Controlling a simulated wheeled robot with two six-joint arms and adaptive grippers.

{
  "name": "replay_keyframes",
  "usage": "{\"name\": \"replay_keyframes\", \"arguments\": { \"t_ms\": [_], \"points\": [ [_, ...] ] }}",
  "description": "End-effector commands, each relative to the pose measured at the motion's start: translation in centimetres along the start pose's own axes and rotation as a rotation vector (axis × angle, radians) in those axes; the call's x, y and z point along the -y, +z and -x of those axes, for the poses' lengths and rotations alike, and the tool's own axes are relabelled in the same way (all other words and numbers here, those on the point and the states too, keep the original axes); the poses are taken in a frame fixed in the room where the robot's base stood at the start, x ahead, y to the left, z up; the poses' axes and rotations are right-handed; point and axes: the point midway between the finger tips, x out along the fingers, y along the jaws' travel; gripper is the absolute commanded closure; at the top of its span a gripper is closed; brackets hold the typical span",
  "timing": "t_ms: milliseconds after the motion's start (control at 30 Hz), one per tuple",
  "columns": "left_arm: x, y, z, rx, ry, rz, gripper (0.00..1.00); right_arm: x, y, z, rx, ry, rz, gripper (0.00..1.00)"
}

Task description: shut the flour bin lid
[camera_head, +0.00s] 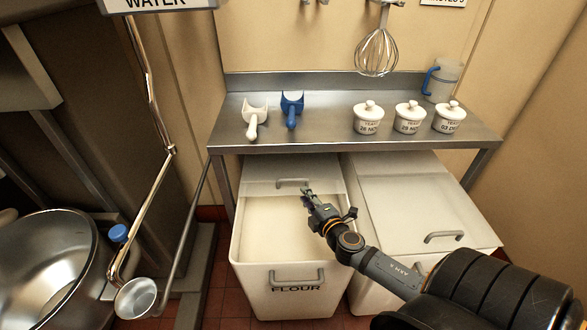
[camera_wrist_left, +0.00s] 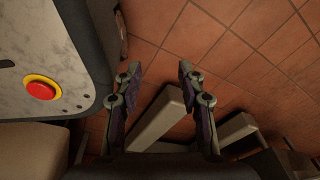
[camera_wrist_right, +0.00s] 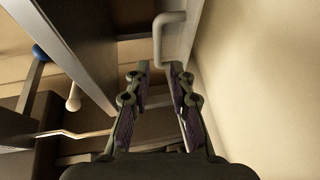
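The white flour bin (camera_head: 292,292), marked FLOUR, stands under the steel table at the left. Its lid (camera_head: 278,170) is pushed back under the table, so the front of the bin is open and pale flour (camera_head: 272,228) shows. The lid handle (camera_head: 293,183) also shows in the right wrist view (camera_wrist_right: 168,32), just beyond the fingertips and apart from them. My right gripper (camera_head: 307,190) is over the bin opening, close to the handle, with its fingers (camera_wrist_right: 159,68) apart and empty. My left gripper (camera_wrist_left: 161,70) is open and empty above the tiled floor, outside the head view.
A second white bin (camera_head: 415,205) with a closed lid stands to the right. The steel table (camera_head: 320,128) above holds two scoops (camera_head: 272,112), three lidded jars (camera_head: 408,118) and a jug (camera_head: 442,80). A metal vessel (camera_head: 45,265) and a ladle (camera_head: 136,298) are at left.

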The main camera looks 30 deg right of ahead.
Motion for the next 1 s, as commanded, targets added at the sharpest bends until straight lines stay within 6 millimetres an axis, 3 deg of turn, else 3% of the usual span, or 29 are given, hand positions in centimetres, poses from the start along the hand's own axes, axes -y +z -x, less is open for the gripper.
{"name": "replay_keyframes", "arguments": {
  "t_ms": [233,433,700,1000],
  "points": [
    [0.6,1.6,0.3,0.024,-0.007,-0.004,0.6,-0.1,0.1,-0.7,0.004,0.001,-0.002,0.78],
    [1.3,3.4,1.6,0.054,-0.013,-0.008,0.6,-0.5,0.1,-4.4,0.005,0.002,-0.007,0.78],
    [1.1,1.5,2.4,0.026,-0.011,-0.006,0.6,-0.1,0.1,-9.3,0.003,0.001,-0.003,0.78],
    [0.7,0.9,2.4,0.018,-0.006,-0.004,0.6,0.1,0.0,-10.5,0.001,-0.001,-0.002,0.78]
  ]
}}
